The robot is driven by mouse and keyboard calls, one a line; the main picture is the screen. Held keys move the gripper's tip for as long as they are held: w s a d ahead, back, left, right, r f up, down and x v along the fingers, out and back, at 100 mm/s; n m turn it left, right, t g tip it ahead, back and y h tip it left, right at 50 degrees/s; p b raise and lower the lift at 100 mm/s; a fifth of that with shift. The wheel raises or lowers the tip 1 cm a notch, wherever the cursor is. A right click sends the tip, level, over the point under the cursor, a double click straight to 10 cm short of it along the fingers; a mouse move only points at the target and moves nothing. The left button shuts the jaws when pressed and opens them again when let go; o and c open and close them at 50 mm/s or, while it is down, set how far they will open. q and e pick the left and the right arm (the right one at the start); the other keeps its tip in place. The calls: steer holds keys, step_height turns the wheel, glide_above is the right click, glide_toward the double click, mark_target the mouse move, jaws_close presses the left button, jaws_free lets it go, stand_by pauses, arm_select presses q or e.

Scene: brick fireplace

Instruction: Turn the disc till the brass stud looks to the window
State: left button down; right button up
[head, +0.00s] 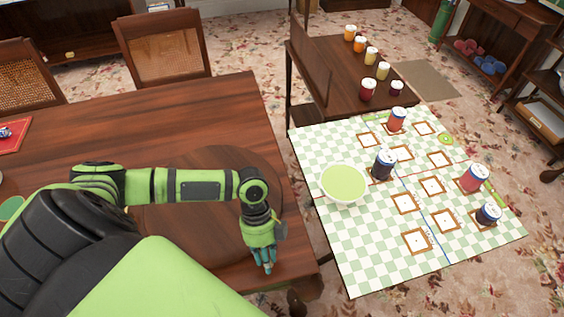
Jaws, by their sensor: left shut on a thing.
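The disc (222,165) is a wide, flat, dark wooden round on the brown table, nearly the same colour as the table top. My left arm reaches across it and covers much of its middle. My left gripper (264,264) points down at the disc's near right edge, close to the table's right corner. It is shut on the disc's edge, though the fingers hide the exact place of contact. I cannot make out the brass stud. No window is in view. My right gripper is not in view.
A checked cloth (340,262) to the right bears a pale green bowl (344,184), several jars and square frames. A side table (345,75) behind holds several small jars. Cane-backed chairs (165,48) stand at the far left. A red mat (12,138) lies at the table's left.

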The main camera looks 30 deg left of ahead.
arm_select(q)
steer(key=s+a+m, duration=0.1)
steer(key=s, duration=0.1)
steer(key=s+a+m+y+p, duration=0.1)
steer(key=s, duration=0.2)
steer(key=s+a+m+g, duration=0.1)
steer(key=s+a+m, duration=0.1)
steer(key=s, duration=0.1)
steer(key=shift+y+p, duration=0.3)
steer(key=shift+p, duration=0.1)
steer(key=shift+s+a+m, duration=0.5)
steer(key=shift+s+a, duration=0.1)
steer(key=shift+s, duration=0.15)
steer(key=c, duration=1.1)
jaws_free()
steer(key=v, duration=1.2)
steer(key=shift+w+d, duration=0.1)
steer(key=shift+w, duration=0.1)
